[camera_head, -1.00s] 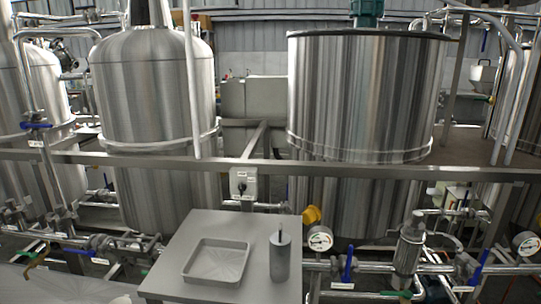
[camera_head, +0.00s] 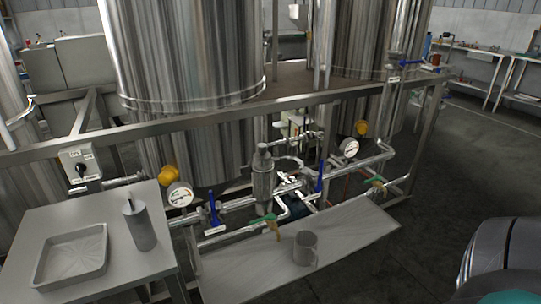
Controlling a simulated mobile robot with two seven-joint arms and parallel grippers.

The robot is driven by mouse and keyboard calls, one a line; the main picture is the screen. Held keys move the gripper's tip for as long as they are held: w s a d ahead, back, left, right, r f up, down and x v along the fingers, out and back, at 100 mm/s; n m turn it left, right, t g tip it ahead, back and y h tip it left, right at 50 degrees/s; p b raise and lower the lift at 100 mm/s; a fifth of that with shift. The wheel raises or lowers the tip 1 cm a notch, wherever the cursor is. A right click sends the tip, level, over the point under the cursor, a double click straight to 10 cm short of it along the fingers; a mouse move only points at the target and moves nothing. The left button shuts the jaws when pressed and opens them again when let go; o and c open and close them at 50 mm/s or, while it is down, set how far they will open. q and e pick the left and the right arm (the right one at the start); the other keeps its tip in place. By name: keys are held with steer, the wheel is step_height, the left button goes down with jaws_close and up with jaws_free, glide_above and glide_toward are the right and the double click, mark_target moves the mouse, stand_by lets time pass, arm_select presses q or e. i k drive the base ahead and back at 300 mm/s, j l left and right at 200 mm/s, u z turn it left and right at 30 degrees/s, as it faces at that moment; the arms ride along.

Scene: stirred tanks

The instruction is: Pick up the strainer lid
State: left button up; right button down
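The strainer (camera_head: 263,180) is a small upright metal cylinder in the pipe run in front of the large tank. What looks like its lid (camera_head: 263,152) is the narrower metal cap on its top, seated on the body. Neither of my grippers is in view.
A grey table at left (camera_head: 35,222) bears a shallow tray (camera_head: 98,262) and a grey cylinder with a thin stem (camera_head: 140,228). A lower bench (camera_head: 350,242) in front of the pipes bears a metal mug (camera_head: 305,250). A rail (camera_head: 210,122), gauges and blue-handled valves surround the strainer. Floor is open at right.

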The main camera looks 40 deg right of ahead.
mark_target(262, 162)
steer(key=k+l, duration=0.1)
steer(key=l, duration=0.6)
steer(key=k+l, duration=0.1)
steer(key=l, duration=1.25)
steer(key=k+l, duration=0.15)
steer(key=l, duration=0.55)
steer(key=k+l, duration=0.1)
steer(key=l, duration=0.6)
steer(key=i+j, duration=0.15)
steer(key=j, duration=0.2)
steer(key=i+j, duration=0.2)
steer(key=j, duration=0.15)
steer(key=i+j, duration=0.15)
steer(key=j, duration=0.15)
steer(key=i+j, duration=0.15)
steer(key=j, duration=0.2)
steer(key=u, duration=0.05)
